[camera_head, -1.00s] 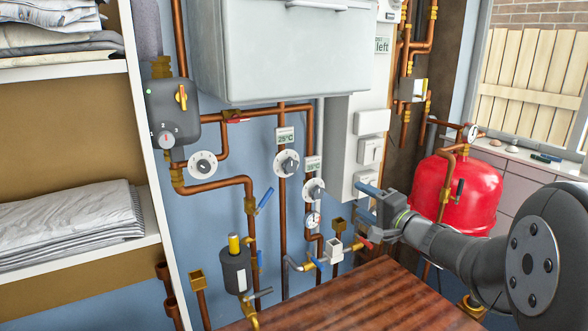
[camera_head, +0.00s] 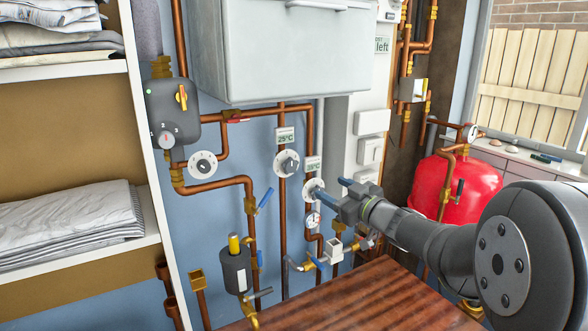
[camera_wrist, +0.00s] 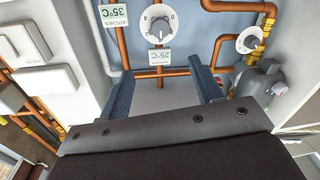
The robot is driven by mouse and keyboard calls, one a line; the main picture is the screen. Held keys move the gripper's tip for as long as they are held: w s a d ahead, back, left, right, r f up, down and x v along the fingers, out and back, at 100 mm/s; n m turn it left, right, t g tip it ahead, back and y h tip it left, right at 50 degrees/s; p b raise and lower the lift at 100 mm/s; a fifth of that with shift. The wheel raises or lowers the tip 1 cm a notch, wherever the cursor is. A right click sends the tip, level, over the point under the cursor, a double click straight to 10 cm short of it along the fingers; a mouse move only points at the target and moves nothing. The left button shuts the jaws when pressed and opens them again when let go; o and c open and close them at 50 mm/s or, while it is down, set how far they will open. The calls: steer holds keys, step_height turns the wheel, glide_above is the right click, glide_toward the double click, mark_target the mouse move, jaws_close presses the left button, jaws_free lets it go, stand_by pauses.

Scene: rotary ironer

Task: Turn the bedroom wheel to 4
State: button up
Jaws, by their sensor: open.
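No wheel's label legibly reads bedroom, so I cannot tell which wheel is meant. A grey-knobbed wheel on a white dial (camera_head: 287,163) sits under a 25°C label (camera_head: 285,135). In the wrist view this dial (camera_wrist: 159,24) is upside down, with a 4 and a 0 legible; its setting is unclear. A second wheel (camera_head: 313,188) sits lower right under a 35°C label, marked KITCHEN (camera_wrist: 111,13) in the wrist view; a finger partly covers it in the head view. My gripper (camera_head: 331,188) is open and empty, in front of the wall and apart from the 25°C dial.
Another white dial (camera_head: 203,165) is at the left, below a grey control box (camera_head: 173,112). Copper pipes (camera_head: 283,220) run around the wheels. A large grey-white unit (camera_head: 290,50) hangs above. A wooden table (camera_head: 350,300) and red tank (camera_head: 465,195) lie lower right.

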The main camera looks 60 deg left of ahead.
mark_target(292, 167)
steer(key=a, duration=0.5)
steer(key=s+a, duration=0.1)
steer(key=a, duration=1.1)
steer(key=shift+s+a, duration=0.2)
steer(key=shift+s, duration=0.2)
steer(key=c, duration=0.9)
